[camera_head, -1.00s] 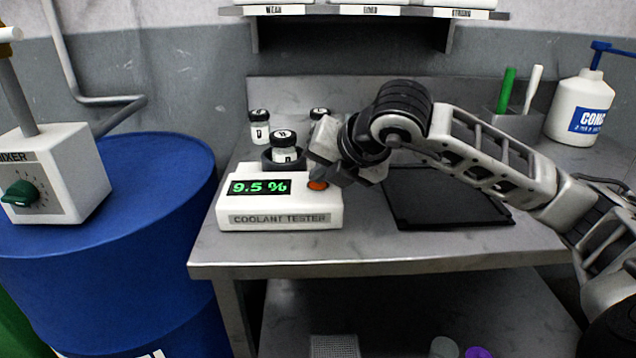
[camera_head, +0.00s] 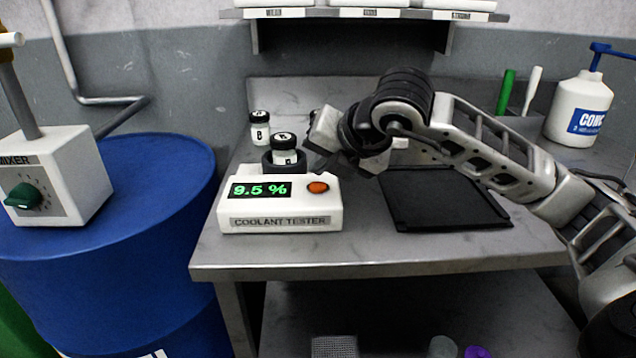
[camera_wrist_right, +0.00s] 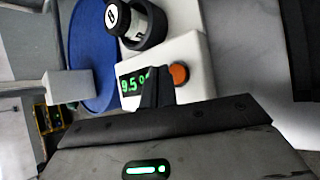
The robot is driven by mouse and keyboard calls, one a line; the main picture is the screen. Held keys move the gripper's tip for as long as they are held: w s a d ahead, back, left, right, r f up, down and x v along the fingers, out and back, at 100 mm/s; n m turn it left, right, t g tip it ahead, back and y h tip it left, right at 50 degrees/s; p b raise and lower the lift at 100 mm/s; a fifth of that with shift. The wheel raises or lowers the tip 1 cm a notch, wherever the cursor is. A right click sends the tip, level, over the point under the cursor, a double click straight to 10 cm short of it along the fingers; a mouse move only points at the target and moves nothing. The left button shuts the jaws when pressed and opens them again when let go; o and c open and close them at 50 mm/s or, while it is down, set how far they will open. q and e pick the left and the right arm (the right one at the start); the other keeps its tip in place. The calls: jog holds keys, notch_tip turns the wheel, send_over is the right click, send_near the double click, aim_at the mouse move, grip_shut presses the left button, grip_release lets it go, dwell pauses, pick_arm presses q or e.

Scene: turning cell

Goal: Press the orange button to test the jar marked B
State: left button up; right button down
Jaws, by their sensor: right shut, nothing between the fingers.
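The white coolant tester (camera_head: 282,212) stands on the bench, its display reading 9.5 % in green. Its orange button (camera_head: 317,187) is uncovered on the right of the top; it also shows in the right wrist view (camera_wrist_right: 179,75). A black-capped jar (camera_head: 284,150) stands upright in the tester's dark round holder (camera_head: 301,163). Its cap mark looks like a B in the right wrist view (camera_wrist_right: 113,16). My right gripper (camera_head: 322,167) is shut and empty, above and behind the button, apart from it. My left gripper is out of view.
Another black-capped jar (camera_head: 260,132) stands behind the tester; a further one is mostly hidden by my right gripper. A black tray (camera_head: 440,200) lies to the right. A white bottle (camera_head: 578,108) stands at the back right. A blue drum (camera_head: 130,235) with a mixer (camera_head: 62,172) is left.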

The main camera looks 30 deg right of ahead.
aim_at(322, 189)
jog(key=shift+r+p, duration=1.3)
jog(key=shift+r, duration=1.05)
jog(key=shift+f, duration=0.1)
